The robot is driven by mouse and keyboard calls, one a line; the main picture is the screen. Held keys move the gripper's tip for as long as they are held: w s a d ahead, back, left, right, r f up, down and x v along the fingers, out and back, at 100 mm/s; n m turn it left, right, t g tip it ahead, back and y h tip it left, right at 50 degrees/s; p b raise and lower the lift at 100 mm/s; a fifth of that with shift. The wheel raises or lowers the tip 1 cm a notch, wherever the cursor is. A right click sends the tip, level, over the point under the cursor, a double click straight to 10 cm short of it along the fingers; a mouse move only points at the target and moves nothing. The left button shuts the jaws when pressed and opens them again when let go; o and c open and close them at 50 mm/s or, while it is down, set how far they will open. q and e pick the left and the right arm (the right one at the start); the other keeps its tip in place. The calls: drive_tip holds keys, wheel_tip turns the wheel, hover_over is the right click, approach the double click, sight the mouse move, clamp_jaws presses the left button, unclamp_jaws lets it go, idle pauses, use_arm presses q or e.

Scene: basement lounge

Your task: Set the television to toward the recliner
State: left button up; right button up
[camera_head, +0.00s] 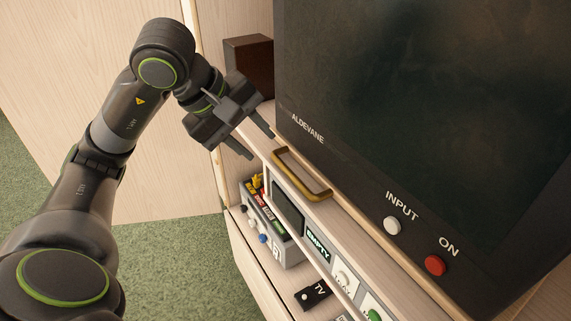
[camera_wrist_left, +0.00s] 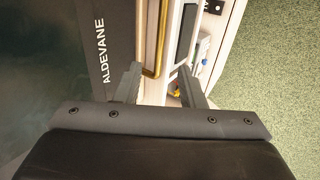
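The television (camera_head: 420,110) is a large dark set marked ALDEVANE, standing on a pale wood cabinet. It also shows in the left wrist view (camera_wrist_left: 55,65). A brass handle (camera_head: 302,176) is on the shelf edge in front of the television's lower frame; it also shows in the left wrist view (camera_wrist_left: 155,45). My left gripper (camera_head: 262,146) is open and empty, just left of the handle. In the left wrist view its fingers (camera_wrist_left: 160,84) are spread, with the handle's near end between them. I cannot tell whether they touch it. My right gripper is not in view. The recliner is not seen.
A white INPUT button (camera_head: 392,226) and red ON button (camera_head: 435,265) are on the television. Below are a grey console (camera_head: 270,228), a player marked EMPTY (camera_head: 318,247) and a TV remote (camera_head: 313,294). A dark brown box (camera_head: 249,68) stands behind my gripper. Green carpet (camera_head: 180,270) is clear.

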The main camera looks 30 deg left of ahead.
sight(290, 174)
use_arm(q)
drive_tip(key=p+x, duration=0.1)
drive_tip(key=x, duration=1)
drive_tip(key=shift+d+f, duration=0.1)
drive_tip(key=shift+f, duration=0.1)
clamp_jaws()
